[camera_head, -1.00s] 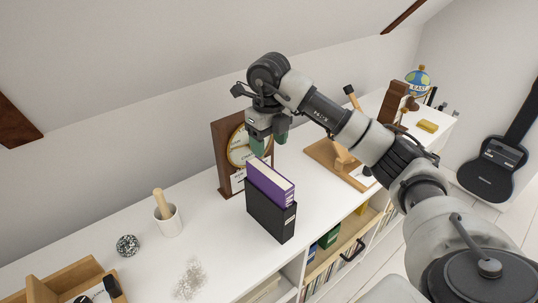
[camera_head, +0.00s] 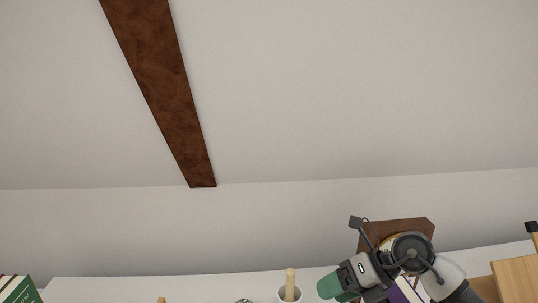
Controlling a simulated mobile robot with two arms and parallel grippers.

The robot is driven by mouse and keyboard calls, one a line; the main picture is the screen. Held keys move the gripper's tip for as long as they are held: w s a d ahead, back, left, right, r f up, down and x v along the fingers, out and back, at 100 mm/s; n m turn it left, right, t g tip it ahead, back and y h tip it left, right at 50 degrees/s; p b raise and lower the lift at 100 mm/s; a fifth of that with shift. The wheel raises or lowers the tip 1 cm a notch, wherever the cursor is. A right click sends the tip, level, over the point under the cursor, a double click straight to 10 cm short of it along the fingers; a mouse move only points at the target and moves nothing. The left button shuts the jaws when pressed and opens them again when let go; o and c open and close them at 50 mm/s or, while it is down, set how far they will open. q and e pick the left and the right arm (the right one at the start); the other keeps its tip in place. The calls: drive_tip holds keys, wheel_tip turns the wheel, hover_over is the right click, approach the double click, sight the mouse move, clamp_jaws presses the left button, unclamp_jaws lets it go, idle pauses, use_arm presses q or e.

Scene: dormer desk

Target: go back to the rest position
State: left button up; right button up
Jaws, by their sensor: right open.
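My right gripper (camera_head: 332,286) is at the bottom of the head view, right of centre, with its green fingertip to the left. It is open, and I see nothing between its fingers. It shows in front of the brown wooden clock (camera_head: 408,227), which it partly covers. A purple book (camera_head: 407,289) shows just below and behind the wrist, cut by the frame's lower edge. I cannot tell the gap between gripper and book. My left gripper is not in view.
A white cup (camera_head: 289,296) with a wooden handle stands left of the gripper on the white shelf top (camera_head: 130,286). Books (camera_head: 17,290) stand at the far left, a wooden piece (camera_head: 515,279) at the right. A dark beam (camera_head: 165,80) crosses the sloped wall.

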drive_tip(key=s+a+r+m+t+y, duration=0.35)
drive_tip(key=a+r+y, duration=0.3)
drive_tip(key=y, duration=0.25)
drive_tip(key=d+f+m+t+h, duration=0.6)
drive_tip(key=m+h, duration=0.3)
drive_tip(key=m, duration=0.6)
drive_tip(key=d+f+m+t+h, duration=0.3)
drive_tip(key=d+m+t+h, duration=0.45)
drive_tip(key=m, duration=0.65)
drive_tip(key=s+f+m+g+h, duration=0.1)
drive_tip(key=s+f+m+g, duration=0.2)
drive_tip(key=s+f+g, duration=0.65)
drive_tip(key=s+f+m+g+h, duration=0.1)
drive_tip(key=s+f+m+g, duration=0.35)
drive_tip(key=s, duration=0.85)
wheel_tip(320, 180, down, 27)
drive_tip(key=n+g, duration=0.2)
drive_tip(key=s+d+f+g, duration=0.1)
drive_tip(key=s+d+f, duration=0.1)
drive_tip(key=s+f, duration=1.5)
drive_tip(key=shift+d+f, duration=0.2)
drive_tip(key=shift+d, duration=0.1)
